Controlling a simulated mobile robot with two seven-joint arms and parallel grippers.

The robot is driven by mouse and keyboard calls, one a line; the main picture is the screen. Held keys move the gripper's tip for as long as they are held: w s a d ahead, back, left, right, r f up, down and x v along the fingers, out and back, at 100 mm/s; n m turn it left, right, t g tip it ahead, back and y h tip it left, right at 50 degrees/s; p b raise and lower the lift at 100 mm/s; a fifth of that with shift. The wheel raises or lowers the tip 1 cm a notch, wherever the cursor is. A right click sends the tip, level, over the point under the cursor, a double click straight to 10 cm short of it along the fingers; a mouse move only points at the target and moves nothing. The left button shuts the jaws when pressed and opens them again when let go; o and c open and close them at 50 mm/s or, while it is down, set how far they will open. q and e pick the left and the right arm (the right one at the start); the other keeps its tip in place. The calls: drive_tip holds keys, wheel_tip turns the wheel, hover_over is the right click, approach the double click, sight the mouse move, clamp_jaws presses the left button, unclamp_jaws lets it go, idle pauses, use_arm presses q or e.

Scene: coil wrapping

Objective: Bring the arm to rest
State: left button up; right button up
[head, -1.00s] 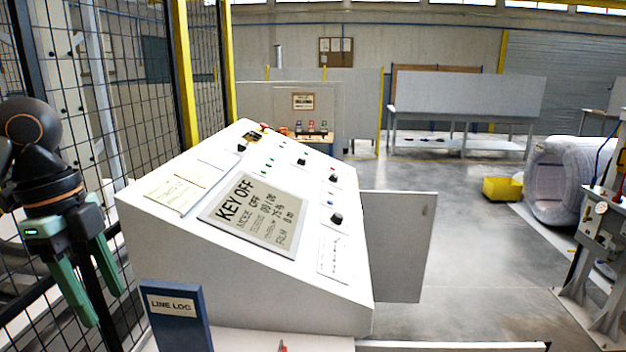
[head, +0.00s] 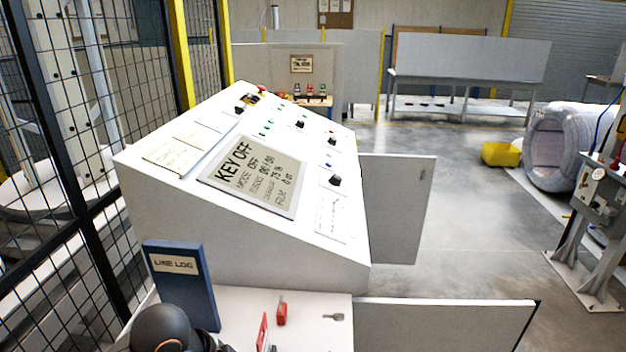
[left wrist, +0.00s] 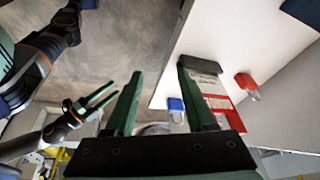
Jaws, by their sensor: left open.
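My left arm (head: 165,328) shows at the bottom left of the head view, low in front of the console shelf; its fingers are out of that view. In the left wrist view my left gripper (left wrist: 160,70) is open, with its two green fingers apart and nothing between them. One finger overlaps a red-and-white tag in that view; I cannot tell whether they touch. My other gripper (left wrist: 113,90), the right, shows at the left of the wrist view with its fingers apart and empty. It is not in the head view.
The sloped console (head: 235,205) reads KEY OFF. Its shelf (head: 235,300) holds a blue LINE LOG binder (head: 182,285), a red padlock (head: 282,312), a red tag (head: 263,332) and a small key (head: 334,316). A blue padlock (left wrist: 176,108) shows too.

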use_arm(q)
drive_tip(key=s+a+f+n+t+y, duration=0.1)
drive_tip(key=s+a+f+n+y, duration=0.1)
drive_tip(key=s+a+f+n, duration=0.4)
drive_tip(key=s+a+f+n+t+y, duration=0.1)
drive_tip(key=s+a+f+n, duration=0.3)
drive_tip(key=s+n, duration=0.4)
drive_tip(key=w+d+f+t+h, duration=0.1)
drive_tip(key=d+f+t, duration=0.1)
drive_tip(key=f, duration=0.3)
drive_tip(key=w+d+f+m+t, duration=0.1)
drive_tip(key=w+d+f+t, duration=0.1)
drive_tip(key=f, duration=0.3)
drive_tip(key=shift+w+d+f+t+h, duration=0.3)
drive_tip(key=shift+d+t+h, duration=0.1)
drive_tip(key=shift+t, duration=0.1)
